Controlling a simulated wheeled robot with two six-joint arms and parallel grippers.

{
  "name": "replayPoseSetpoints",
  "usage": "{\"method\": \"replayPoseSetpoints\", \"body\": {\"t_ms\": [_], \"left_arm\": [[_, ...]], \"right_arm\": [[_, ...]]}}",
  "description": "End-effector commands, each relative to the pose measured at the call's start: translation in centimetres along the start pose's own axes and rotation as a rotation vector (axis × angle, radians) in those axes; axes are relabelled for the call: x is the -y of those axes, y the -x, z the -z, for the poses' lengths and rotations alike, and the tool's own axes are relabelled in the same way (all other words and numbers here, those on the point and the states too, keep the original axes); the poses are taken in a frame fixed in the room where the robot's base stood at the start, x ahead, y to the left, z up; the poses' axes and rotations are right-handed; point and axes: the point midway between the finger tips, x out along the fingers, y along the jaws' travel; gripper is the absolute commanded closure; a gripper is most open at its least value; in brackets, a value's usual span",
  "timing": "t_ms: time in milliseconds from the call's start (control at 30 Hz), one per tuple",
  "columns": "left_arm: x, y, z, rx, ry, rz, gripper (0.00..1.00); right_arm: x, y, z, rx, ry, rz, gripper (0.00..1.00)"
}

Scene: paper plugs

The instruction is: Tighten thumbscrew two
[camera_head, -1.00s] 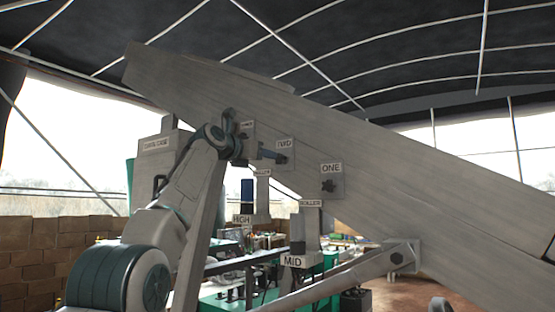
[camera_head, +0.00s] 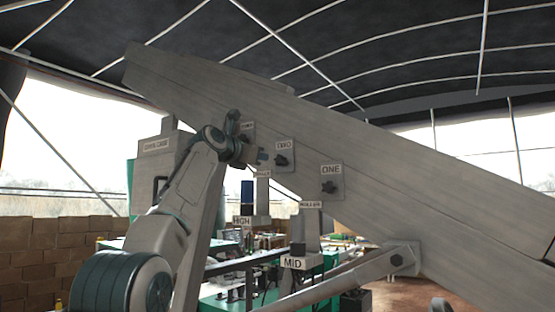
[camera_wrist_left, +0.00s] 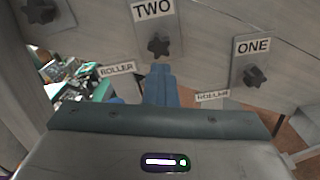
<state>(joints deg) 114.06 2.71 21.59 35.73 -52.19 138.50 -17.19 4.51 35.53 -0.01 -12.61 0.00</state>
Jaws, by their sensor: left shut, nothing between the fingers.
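Thumbscrew two (camera_head: 282,160) is a dark star-shaped knob on a grey plate under a "TWO" label, on a long sloping grey panel (camera_head: 400,185). It also shows in the left wrist view (camera_wrist_left: 158,46), just beyond my fingertips. My left gripper (camera_head: 263,157) is shut and empty, with its blue fingers together, a little left of thumbscrew two and apart from it. Its fingers also show in the left wrist view (camera_wrist_left: 160,70), pointing toward the knob. My right gripper is not in view.
Thumbscrew one (camera_head: 329,187) is lower right on the panel. A third knob (camera_wrist_left: 38,11) is at upper left in the left wrist view. Below stand roller posts, a "HIGH" sign (camera_head: 242,220), a "MID" sign (camera_head: 292,263) and a cluttered bench.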

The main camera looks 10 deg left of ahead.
Motion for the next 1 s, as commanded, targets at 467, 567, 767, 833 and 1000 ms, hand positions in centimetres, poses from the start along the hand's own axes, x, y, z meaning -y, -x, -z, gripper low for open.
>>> {"method": "replayPoseSetpoints", "body": {"t_ms": [467,567,767,833,1000], "left_arm": [[-0.1,0.0,-0.3,0.0,-0.697,-0.002,1.0],[-0.1,0.0,-0.3,-0.001,-0.841,-0.001,1.0],[-0.1,0.0,-0.3,0.0,-1.123,-0.002,1.0],[-0.1,0.0,-0.3,-0.001,-1.221,-0.001,1.0],[-0.1,0.0,-0.3,-0.001,-1.461,-0.002,1.0]], "right_arm": [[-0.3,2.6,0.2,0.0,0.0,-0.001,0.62],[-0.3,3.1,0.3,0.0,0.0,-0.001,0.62],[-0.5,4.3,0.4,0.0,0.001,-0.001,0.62],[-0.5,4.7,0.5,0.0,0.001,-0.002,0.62],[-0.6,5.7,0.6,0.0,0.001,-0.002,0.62]]}}
